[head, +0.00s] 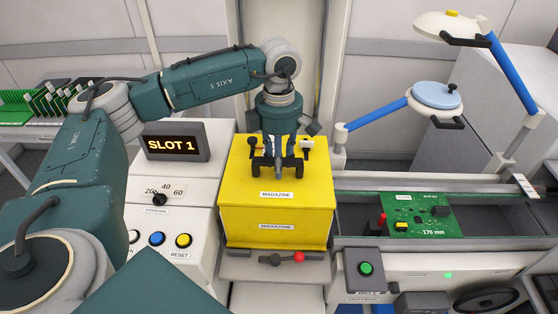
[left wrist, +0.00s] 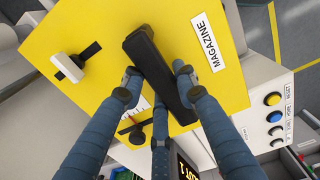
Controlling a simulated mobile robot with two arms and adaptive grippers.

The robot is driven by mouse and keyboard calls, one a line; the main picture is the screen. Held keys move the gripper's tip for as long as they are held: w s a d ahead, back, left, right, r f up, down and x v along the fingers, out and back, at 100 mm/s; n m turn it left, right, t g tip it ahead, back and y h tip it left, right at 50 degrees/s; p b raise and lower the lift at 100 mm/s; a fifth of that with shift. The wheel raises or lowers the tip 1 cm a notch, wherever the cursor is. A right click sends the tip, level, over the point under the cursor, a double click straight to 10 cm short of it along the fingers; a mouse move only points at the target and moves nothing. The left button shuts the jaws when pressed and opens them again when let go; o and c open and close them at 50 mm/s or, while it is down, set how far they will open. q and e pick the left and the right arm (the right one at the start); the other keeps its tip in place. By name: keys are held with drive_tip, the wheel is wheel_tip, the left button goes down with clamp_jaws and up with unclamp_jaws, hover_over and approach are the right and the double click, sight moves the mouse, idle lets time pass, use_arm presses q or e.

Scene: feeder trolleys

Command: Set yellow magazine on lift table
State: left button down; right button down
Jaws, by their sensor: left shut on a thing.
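The yellow magazine (head: 275,212) is a large upright box with MAGAZINE labels, in the middle of the head view. My left gripper (head: 279,166) reaches down onto its top and is shut on its black handle. In the left wrist view the fingers (left wrist: 158,82) close around the dark handle bar (left wrist: 152,55) on the yellow top (left wrist: 90,90). The grey lift table (head: 237,267) shows just below the magazine's front edge. I cannot tell whether the magazine's underside touches it. My right gripper is not in view.
A control panel with a SLOT 1 display (head: 174,145) and buttons (head: 157,238) stands close on the left. A conveyor with a green circuit board (head: 417,212) is close on the right. A lever with a red knob (head: 298,257) sits in front. Blue-armed lamps (head: 437,95) stand behind right.

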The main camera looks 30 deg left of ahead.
use_arm(q)
drive_tip(key=shift+w, duration=0.1)
drive_tip(key=c, duration=1.4)
unclamp_jaws()
drive_tip(key=shift+o, duration=0.7)
drive_tip(key=shift+s+d+r, duration=0.1)
drive_tip(key=shift+s, duration=0.1)
drive_tip(key=shift+s+f, duration=0.1)
drive_tip(key=shift+f, duration=0.15)
wheel_tip(320, 180, up, 12)
drive_tip(key=shift+r, duration=0.25)
drive_tip(key=shift+s+d, duration=0.1)
